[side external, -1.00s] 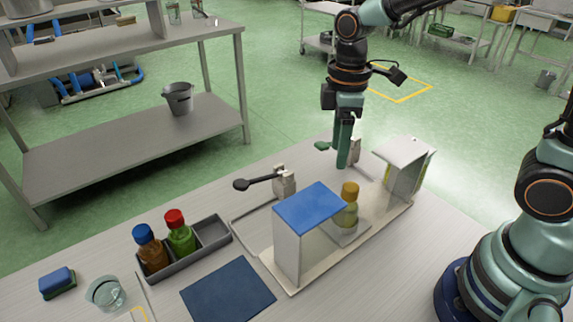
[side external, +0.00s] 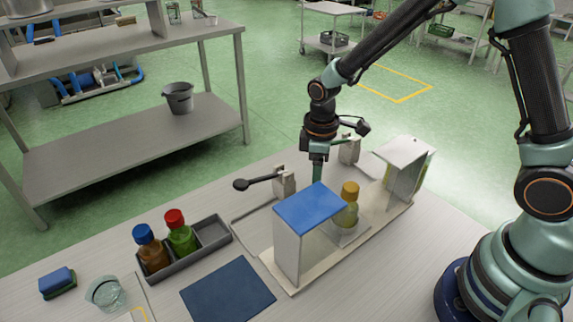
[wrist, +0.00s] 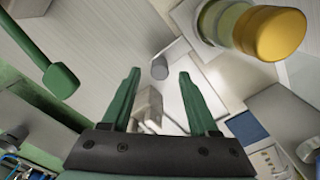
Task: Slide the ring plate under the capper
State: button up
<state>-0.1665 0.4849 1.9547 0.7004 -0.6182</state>
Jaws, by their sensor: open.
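A yellow-capped bottle (side external: 349,205) stands on a small pale plate (side external: 352,236), likely the ring plate, on a long cream base. It stands between a blue-topped housing (side external: 310,208) and a white-topped housing (side external: 404,152); I cannot tell which is the capper. My gripper (side external: 317,182) is low behind the blue-topped housing, left of the bottle; its tips are partly hidden. In the wrist view my gripper (wrist: 159,74) is open and empty. A short grey peg (wrist: 160,68) shows between its fingertips, and the bottle's yellow cap (wrist: 268,33) is to the upper right.
A grey block with a black-knobbed lever (side external: 262,182) stands close left of my gripper. A green paddle (wrist: 60,80) is left in the wrist view. A grey tray (side external: 212,234) with two bottles and a blue mat (side external: 228,291) lie at front left.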

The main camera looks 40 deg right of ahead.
jog(key=shift+f, duration=0.95)
grip_shut()
dwell(0.8)
